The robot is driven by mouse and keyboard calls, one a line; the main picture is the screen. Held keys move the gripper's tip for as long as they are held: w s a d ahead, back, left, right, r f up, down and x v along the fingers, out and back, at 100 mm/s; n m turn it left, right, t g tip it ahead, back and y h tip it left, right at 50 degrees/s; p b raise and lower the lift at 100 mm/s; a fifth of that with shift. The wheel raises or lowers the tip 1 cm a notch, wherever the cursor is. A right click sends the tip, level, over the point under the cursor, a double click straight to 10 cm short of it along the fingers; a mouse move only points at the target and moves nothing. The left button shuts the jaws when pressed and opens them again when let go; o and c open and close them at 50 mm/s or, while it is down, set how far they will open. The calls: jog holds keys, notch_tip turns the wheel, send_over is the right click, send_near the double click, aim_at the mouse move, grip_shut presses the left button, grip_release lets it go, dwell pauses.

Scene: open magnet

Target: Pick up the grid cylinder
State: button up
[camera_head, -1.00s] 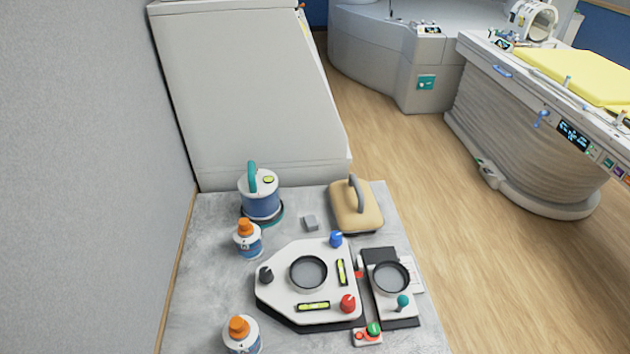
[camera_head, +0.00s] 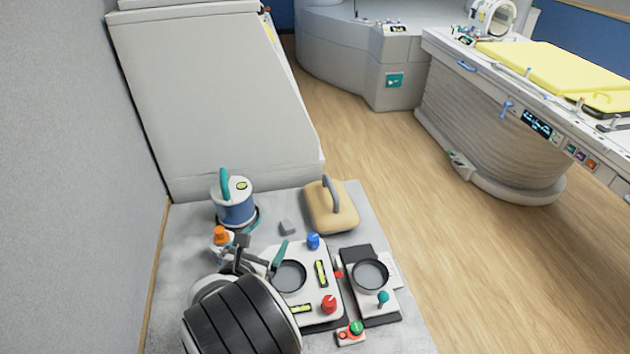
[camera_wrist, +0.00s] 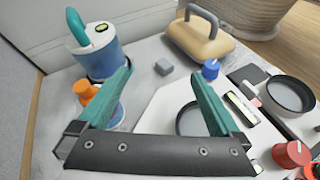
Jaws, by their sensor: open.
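A blue-and-white cylinder (camera_head: 236,206) with a teal handle stands upright on a round teal base at the back left of the table. It is the only large cylinder here; no grid pattern is clear on it. It also shows at the upper left of the wrist view (camera_wrist: 97,48). My gripper (camera_head: 262,244) is in front of it and to its right, apart from it. In the wrist view its two teal fingers (camera_wrist: 162,78) are spread wide with nothing between them, above the white plate's left part. My wrist hides the front left of the table.
An orange-capped bottle (camera_head: 221,241) is close by my left finger. A small grey cube (camera_head: 287,227) and a tan handled block (camera_head: 331,210) lie at the back. The white plate (camera_head: 320,312) with knobs and a dark-ringed device (camera_head: 370,275) fill the right.

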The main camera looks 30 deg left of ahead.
aim_at(221, 251)
jog(key=s+a+f+n+y, duration=0.1)
jog(key=s+a+n, duration=0.1)
jog(key=s+a+f+n+g+y, duration=0.1)
jog(key=s+a+f+n, duration=0.1)
jog(key=s+a, duration=0.1)
jog(key=s+a+f+n+g+y, duration=0.1)
jog(key=s+a+f, duration=0.1)
jog(key=shift+s+a+f+n, duration=0.15)
jog(key=shift+s+a+n, duration=0.15)
jog(key=shift+s+n, duration=0.1)
jog(key=x, duration=0.6)
jog(key=shift+w+a, duration=0.3)
jog(key=shift+a, duration=0.1)
jog(key=shift+y, duration=0.3)
jog(key=c, duration=1.5)
